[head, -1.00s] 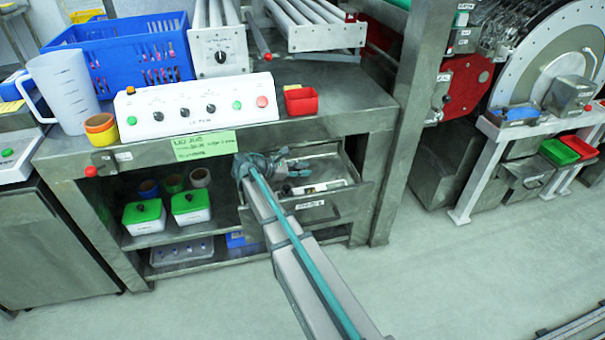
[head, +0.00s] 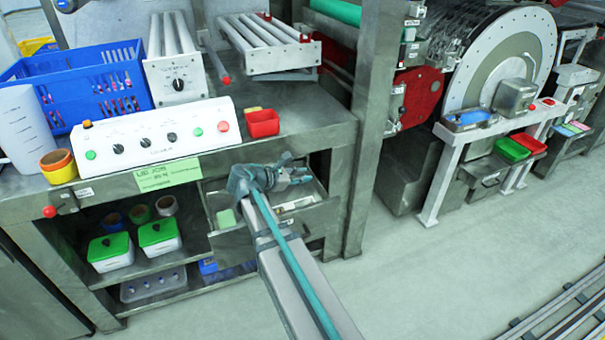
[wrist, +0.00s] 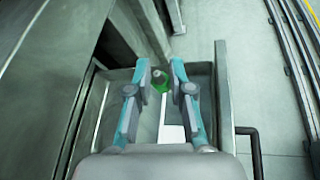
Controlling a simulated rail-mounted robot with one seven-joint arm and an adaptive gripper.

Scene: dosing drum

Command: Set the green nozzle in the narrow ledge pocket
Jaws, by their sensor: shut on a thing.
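My gripper (head: 302,178) is over the open drawer (head: 285,228) under the bench. In the wrist view its two fingers (wrist: 160,72) are shut on a small green nozzle (wrist: 160,84) with a grey tip, held between the fingertips above the drawer. In the head view I cannot make out the nozzle at the gripper. A white ledge (head: 452,136) stands before the drum at the right, with blue, green and red trays on it or beside it. I cannot make out a narrow pocket in it.
The bench carries a control box (head: 152,138), a red bin (head: 262,123) and a blue basket (head: 85,85). A metal post (head: 358,130) stands between the bench and the drum (head: 500,60). The floor in front is clear up to rails (head: 565,315).

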